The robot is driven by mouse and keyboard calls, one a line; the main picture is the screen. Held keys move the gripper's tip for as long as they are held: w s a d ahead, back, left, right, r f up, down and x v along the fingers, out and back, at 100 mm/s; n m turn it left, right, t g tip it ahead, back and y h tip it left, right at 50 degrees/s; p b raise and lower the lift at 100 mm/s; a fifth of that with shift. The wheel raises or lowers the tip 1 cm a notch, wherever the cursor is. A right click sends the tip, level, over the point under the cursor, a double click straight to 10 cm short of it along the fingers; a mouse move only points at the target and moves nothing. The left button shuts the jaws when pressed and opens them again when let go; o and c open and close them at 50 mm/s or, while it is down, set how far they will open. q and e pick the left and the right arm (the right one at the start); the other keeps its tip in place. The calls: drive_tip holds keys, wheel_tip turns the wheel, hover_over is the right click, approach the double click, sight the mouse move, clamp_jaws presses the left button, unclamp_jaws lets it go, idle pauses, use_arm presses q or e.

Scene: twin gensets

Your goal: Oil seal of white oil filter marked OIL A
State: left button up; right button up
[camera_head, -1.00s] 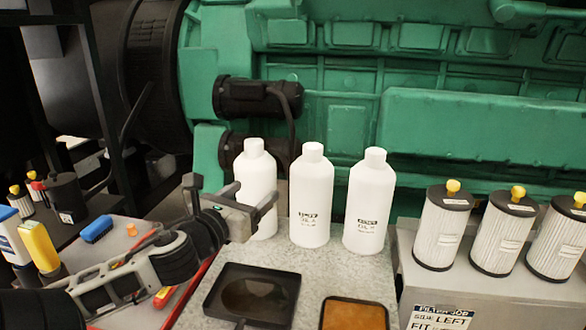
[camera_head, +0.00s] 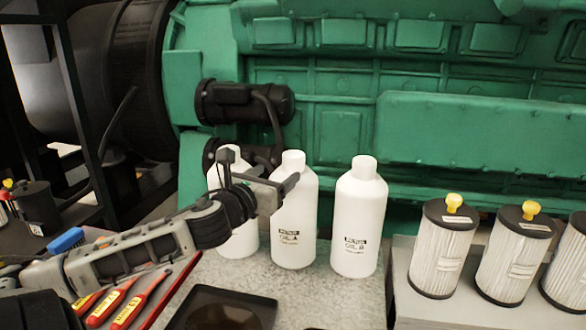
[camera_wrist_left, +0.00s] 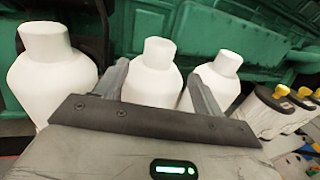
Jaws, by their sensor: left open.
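Three white bottles stand upright in a row on a grey speckled top: the left bottle (camera_head: 238,235), the middle bottle (camera_head: 293,220) and the right bottle (camera_head: 358,225). The middle and right bottles bear small black OIL labels; the middle one seems to read OIL A, and the right one's letter is unclear. My left gripper (camera_head: 274,175) is open, in front of the left and middle bottles at shoulder height and partly hiding them. In the left wrist view the middle bottle (camera_wrist_left: 150,88) shows between the open fingers; contact cannot be told. My right gripper is out of view.
Pleated white filters with black caps and yellow knobs, such as this filter (camera_head: 443,250), stand on a grey box at right. A dark tray (camera_head: 268,306) lies in front of the bottles. Red-handled tools (camera_head: 115,300) lie at left. A green engine (camera_head: 450,130) fills the back.

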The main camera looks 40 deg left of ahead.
sight(288, 162)
use_arm(q)
drive_tip(key=x, duration=0.3)
drive_tip(key=b+x, duration=0.1)
drive_tip(key=x, duration=0.3)
drive_tip(key=shift+w+a+r, duration=0.1)
drive_tip(key=shift+a+r, duration=0.05)
drive_tip(key=shift+r, duration=0.05)
drive_tip(key=shift+w+a+p, duration=0.15)
drive_tip(key=shift+w+p, duration=0.25)
drive_tip(key=shift+w, duration=0.65)
drive_tip(key=shift+w+f, duration=0.1)
drive_tip(key=shift+f, duration=0.05)
